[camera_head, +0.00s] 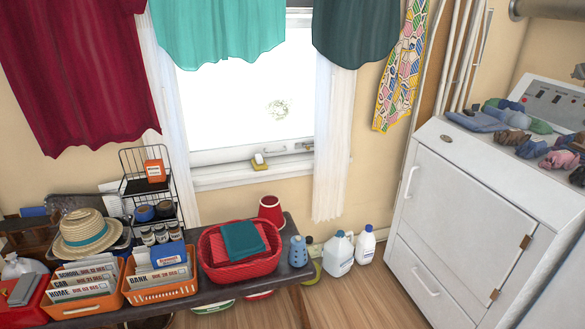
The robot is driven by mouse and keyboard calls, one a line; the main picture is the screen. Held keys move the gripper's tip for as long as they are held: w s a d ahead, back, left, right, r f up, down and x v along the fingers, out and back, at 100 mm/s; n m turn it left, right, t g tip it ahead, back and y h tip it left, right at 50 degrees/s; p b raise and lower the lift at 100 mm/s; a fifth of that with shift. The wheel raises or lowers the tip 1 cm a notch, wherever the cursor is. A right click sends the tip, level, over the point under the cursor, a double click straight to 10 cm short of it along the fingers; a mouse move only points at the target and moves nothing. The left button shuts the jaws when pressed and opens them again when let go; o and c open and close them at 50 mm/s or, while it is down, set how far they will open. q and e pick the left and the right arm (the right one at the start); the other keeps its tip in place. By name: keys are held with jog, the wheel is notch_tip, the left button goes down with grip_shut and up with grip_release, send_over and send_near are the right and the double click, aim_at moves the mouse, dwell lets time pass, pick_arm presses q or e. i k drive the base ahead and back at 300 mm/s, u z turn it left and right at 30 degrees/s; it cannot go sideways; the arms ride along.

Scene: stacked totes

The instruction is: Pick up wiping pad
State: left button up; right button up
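I cannot tell for sure which thing is the wiping pad. A small pale and yellow pad-like item (259,161) is at the window sill, below the bright pane. A folded teal cloth (242,241) lies on red cloth in a red basket (240,271) on the dark table. A grey flat item (22,289) lies on a red container at the far left. Neither of my grippers shows in the head view.
A white cabinet (460,218) bears several cloths. The wooden floor (362,299) between is clear.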

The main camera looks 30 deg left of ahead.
aim_at(258, 163)
jog(key=z, duration=0.4)
jog(key=i, duration=1.95)
jog(key=u, duration=0.95)
